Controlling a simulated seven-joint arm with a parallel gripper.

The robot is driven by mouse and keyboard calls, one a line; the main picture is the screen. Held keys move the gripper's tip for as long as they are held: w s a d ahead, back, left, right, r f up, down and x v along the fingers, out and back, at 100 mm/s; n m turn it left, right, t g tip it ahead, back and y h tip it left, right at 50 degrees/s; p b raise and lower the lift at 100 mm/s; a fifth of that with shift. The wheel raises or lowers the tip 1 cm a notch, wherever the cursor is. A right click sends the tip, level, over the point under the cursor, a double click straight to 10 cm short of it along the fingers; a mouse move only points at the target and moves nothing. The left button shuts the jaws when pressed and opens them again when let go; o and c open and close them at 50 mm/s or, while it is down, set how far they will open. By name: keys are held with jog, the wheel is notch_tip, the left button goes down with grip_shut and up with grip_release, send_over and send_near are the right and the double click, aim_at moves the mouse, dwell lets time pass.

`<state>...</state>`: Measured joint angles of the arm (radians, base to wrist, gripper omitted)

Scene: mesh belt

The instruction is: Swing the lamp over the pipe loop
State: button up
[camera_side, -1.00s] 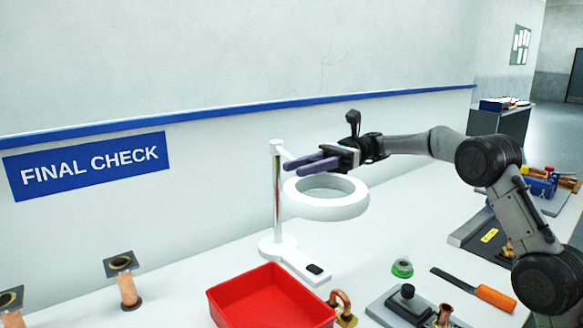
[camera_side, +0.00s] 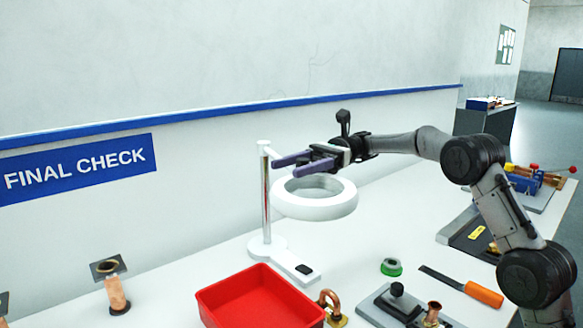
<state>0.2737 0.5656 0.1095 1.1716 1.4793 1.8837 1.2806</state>
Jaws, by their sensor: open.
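The lamp is a white ring head (camera_side: 315,208) on an upright post (camera_side: 265,195) with a flat base on the bench. The ring hangs level to the right of the post, above and behind the pipe loop. The pipe loop is a bent copper tube (camera_side: 328,299) standing beside the red tray, at the lower middle. My gripper (camera_side: 284,166) is open, its two purple fingers pointing left at the height of the lamp's arm, above the ring's rear edge. The fingers hide part of the lamp's arm, and I cannot tell whether they touch it.
A red tray (camera_side: 238,315) stands in front of the lamp base. A green-rimmed roll (camera_side: 391,267), an orange-handled file (camera_side: 482,293) and a grey fixture (camera_side: 388,315) lie to the right. A copper fitting (camera_side: 116,294) stands at left. The wall runs close behind the lamp.

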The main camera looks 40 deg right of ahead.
jog(key=d, duration=0.6)
jog(key=shift+w+d, duration=0.15)
jog(key=shift+d, duration=0.2)
